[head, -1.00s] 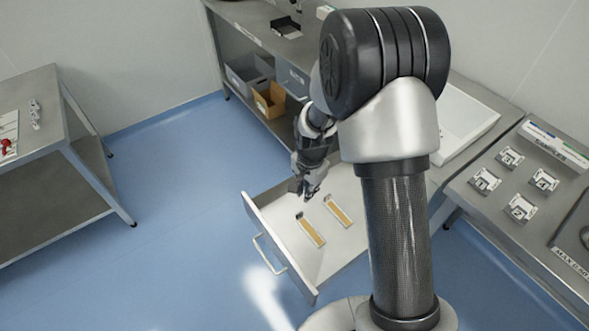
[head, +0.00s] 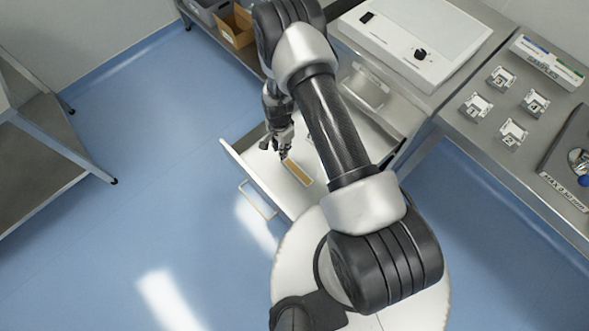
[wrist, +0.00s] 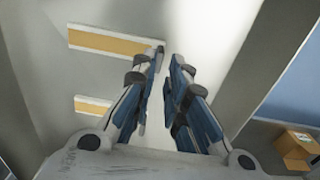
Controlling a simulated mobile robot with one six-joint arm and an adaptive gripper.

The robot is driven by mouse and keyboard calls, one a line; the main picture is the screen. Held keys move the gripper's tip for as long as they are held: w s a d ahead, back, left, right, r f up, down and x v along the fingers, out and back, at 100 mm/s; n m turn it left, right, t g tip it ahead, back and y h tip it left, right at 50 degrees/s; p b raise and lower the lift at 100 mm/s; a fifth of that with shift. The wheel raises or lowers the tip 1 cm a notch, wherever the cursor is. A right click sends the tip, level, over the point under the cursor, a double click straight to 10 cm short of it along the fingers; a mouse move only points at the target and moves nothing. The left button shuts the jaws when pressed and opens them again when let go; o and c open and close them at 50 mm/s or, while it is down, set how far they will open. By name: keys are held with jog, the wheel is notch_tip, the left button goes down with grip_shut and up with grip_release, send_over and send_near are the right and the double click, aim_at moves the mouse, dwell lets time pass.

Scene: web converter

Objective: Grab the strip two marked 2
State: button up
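Two tan strips with pale edges lie flat in the open white drawer. In the wrist view one strip (wrist: 112,43) is farther up, its right end close to the left fingertip, and the other strip (wrist: 92,107) is lower left. In the head view one strip (head: 298,173) shows plainly; my arm covers most of the other. No number on either strip can be read. My gripper (head: 275,150) is over the drawer near the strips. In the wrist view its fingers (wrist: 166,62) are apart with a narrow empty gap.
The drawer front (head: 254,180) with its handle faces the blue floor. A bench on the right holds several small numbered holders (head: 512,133) and a pen tray (head: 548,60). A white device (head: 415,40) stands above the drawer. A cardboard box (head: 237,27) sits on the lower shelf.

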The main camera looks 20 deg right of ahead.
aim_at(296, 169)
jog(key=f, duration=0.2)
jog(key=f+b, duration=0.1)
jog(key=f, duration=0.1)
jog(key=f+b, duration=0.1)
jog(key=f, duration=0.2)
jog(key=shift+w+d+f, duration=0.1)
jog(key=shift+d, duration=0.3)
jog(key=shift+c, duration=0.2)
grip_shut()
